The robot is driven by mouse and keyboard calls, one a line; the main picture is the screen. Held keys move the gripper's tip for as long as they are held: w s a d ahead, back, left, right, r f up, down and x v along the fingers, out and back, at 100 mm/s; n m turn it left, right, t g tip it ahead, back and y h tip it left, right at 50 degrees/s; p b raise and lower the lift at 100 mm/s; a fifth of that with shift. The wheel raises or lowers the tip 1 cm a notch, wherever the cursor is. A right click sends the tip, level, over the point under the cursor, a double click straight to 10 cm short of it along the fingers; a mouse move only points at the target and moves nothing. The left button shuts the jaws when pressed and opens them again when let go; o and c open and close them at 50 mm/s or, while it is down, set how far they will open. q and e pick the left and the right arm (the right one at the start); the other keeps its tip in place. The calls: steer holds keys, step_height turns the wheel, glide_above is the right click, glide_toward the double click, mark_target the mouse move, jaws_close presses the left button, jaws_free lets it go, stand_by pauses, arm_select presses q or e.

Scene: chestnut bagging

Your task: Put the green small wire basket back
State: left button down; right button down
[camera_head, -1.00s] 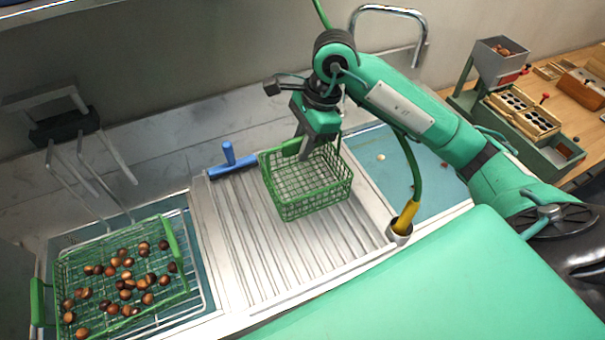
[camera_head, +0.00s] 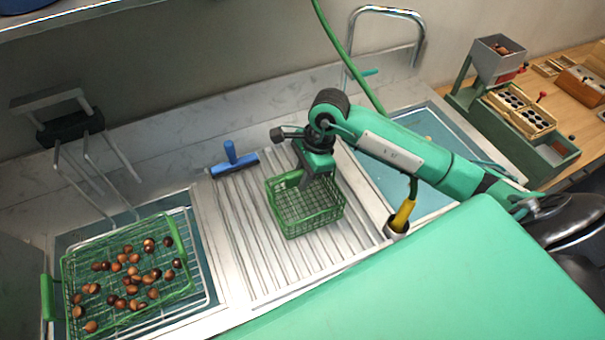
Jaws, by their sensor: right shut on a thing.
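The green small wire basket (camera_head: 312,221) is empty and sits on or just above the ribbed metal drainboard (camera_head: 263,262), between the two sinks. My right gripper (camera_head: 306,184) comes down from above at the basket's back rim and is shut on it. The fingertips are partly hidden by the gripper body and the rim. My left gripper is not in view.
A larger green wire basket (camera_head: 186,286) with several chestnuts sits on a rack over the left sink. A blue squeegee (camera_head: 233,163) lies behind the drainboard. A yellow-handled tool (camera_head: 403,214) stands in a holder on the right. The right sink (camera_head: 378,178) is partly behind my arm.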

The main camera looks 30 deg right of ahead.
steer(key=shift+f, duration=0.15)
steer(key=c, duration=1.4)
jaws_free()
steer(key=shift+r, duration=0.3)
steer(key=b+v, duration=0.4)
steer(key=v, duration=0.6)
steer(key=shift+w, duration=0.1)
steer(key=shift+v, duration=0.85)
steer(key=shift+f, duration=0.1)
